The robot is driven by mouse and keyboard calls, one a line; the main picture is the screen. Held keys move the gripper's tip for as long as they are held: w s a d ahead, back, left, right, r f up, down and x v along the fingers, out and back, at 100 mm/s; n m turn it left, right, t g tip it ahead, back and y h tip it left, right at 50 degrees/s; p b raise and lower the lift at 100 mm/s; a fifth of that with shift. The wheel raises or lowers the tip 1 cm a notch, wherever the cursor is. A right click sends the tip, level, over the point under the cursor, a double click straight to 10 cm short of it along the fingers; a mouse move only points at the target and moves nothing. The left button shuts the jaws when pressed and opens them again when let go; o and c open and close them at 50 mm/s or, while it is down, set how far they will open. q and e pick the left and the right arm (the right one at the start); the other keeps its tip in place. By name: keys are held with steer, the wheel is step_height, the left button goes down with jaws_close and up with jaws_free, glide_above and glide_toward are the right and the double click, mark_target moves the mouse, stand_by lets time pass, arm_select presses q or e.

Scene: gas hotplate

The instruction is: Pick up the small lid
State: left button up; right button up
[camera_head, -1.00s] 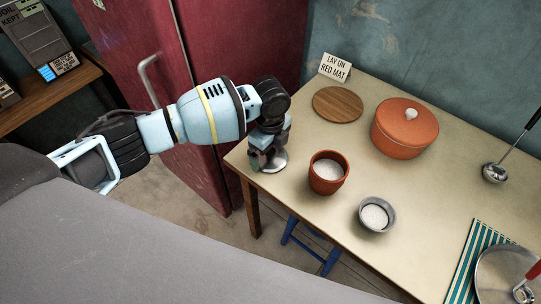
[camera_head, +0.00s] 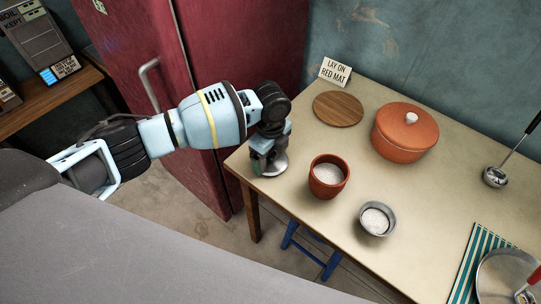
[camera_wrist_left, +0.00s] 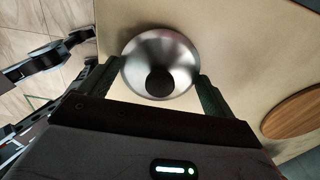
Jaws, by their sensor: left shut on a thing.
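The small lid (camera_head: 277,164) is a round, shiny metal lid near the left end of the table, partly hidden by my left gripper (camera_head: 266,166). In the left wrist view, the lid (camera_wrist_left: 160,48) shows from above with its dark round knob (camera_wrist_left: 160,82) in the middle. The two fingers of my left gripper (camera_wrist_left: 159,76) stand at opposite sides of the lid, and the gripper is shut on it. Any gap between lid and tabletop is too small to tell. My right gripper is out of view.
On the table (camera_head: 300,222), a terracotta pot of white grains (camera_head: 328,178) and a small grey bowl (camera_head: 376,220) stand near the lid. A wooden disc (camera_head: 338,109), an orange lidded pot (camera_head: 404,134), a sign (camera_head: 335,72) and a ladle (camera_head: 496,177) are farther off.

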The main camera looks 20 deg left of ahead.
arm_select(q)
steer(key=shift+r, duration=0.5)
step_height(320, 180, up, 2)
steer(key=shift+w+r, duration=0.1)
steer(key=shift+r, duration=0.15)
steer(key=s+d+r+p, duration=0.1)
steer(key=s+d+p, duration=0.1)
steer(key=s, duration=1.4)
steer(key=shift+d, duration=0.4)
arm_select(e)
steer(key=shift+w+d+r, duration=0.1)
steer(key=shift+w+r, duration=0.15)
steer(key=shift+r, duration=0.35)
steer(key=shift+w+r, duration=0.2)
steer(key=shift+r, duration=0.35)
arm_select(q)
steer(key=shift+r, duration=0.1)
